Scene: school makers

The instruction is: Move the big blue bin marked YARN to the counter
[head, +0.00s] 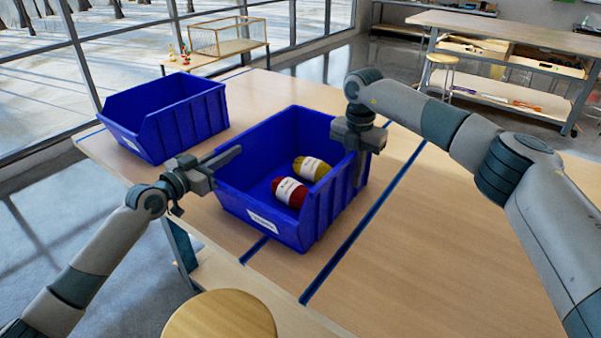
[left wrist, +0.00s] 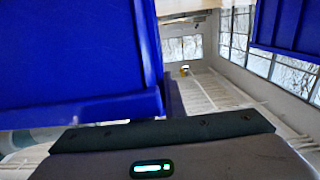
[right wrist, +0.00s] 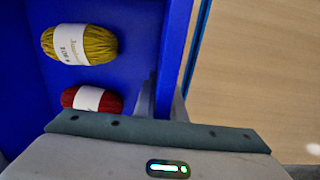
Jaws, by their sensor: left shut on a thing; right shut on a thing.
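A big blue bin (head: 308,226) with a white front label, too small to read, is over the wooden table. A yellow yarn ball (head: 312,169) and a red yarn ball (head: 290,192) lie inside it. Both also show in the right wrist view, yellow (right wrist: 90,44) above red (right wrist: 92,99). My left gripper (head: 226,160) is shut on the bin's left wall, near the rim. My right gripper (head: 362,160) is shut on its right wall (right wrist: 176,45). In the left wrist view the bin's wall (left wrist: 75,55) fills the left side. I cannot tell whether the bin touches the table.
A second, empty-looking blue bin (head: 170,118) stands on the table at the left. The wooden table (head: 430,240) is clear on the right, with blue lines across it. A stool (head: 220,318) stands at the front.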

